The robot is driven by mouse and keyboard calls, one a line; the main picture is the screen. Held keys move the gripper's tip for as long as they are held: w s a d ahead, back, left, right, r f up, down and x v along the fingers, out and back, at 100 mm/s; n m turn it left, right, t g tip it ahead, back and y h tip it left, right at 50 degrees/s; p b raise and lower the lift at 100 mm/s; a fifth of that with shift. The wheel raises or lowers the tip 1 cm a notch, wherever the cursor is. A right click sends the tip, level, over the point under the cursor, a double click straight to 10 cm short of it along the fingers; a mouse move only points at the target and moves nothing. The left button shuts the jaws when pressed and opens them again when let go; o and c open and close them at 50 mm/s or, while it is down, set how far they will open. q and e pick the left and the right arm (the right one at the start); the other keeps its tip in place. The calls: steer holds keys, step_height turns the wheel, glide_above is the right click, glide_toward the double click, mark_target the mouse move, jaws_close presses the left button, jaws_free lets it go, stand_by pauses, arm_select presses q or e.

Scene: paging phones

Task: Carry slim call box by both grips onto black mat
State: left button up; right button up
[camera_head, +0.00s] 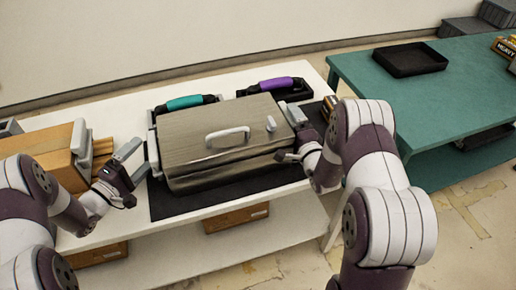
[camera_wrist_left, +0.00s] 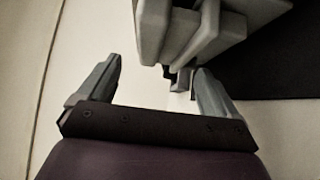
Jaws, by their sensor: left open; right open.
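The slim call box (camera_head: 215,145) is a grey-brown box with a white handle on its lid. It sits over the black mat (camera_head: 165,208) on the white table, and the mat shows in front of it. It has a light grip on its left side (camera_head: 153,155) and one on its right side (camera_head: 296,112). My left gripper (camera_head: 128,162) is open just left of the left grip. In the left wrist view, the open fingers (camera_wrist_left: 155,85) are below pale grey parts (camera_wrist_left: 185,30), with the dark mat to the right. My right gripper (camera_head: 289,157) is open near the box's front right corner.
A wooden box (camera_head: 55,160) with a grey grip stands left of my left gripper. Teal (camera_head: 190,102) and purple (camera_head: 277,84) handsets lie behind the call box. A green table (camera_head: 375,90) at right carries a black tray (camera_head: 410,73).

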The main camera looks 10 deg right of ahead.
arm_select(q)
steer(key=v, duration=0.8)
steer(key=shift+s+a, duration=0.15)
steer(key=shift+s, duration=0.05)
arm_select(e)
steer(key=shift+s, duration=0.15)
steer(key=s, duration=1.2)
steer(key=shift+d, duration=0.4)
arm_select(q)
steer(key=shift+s, duration=0.1)
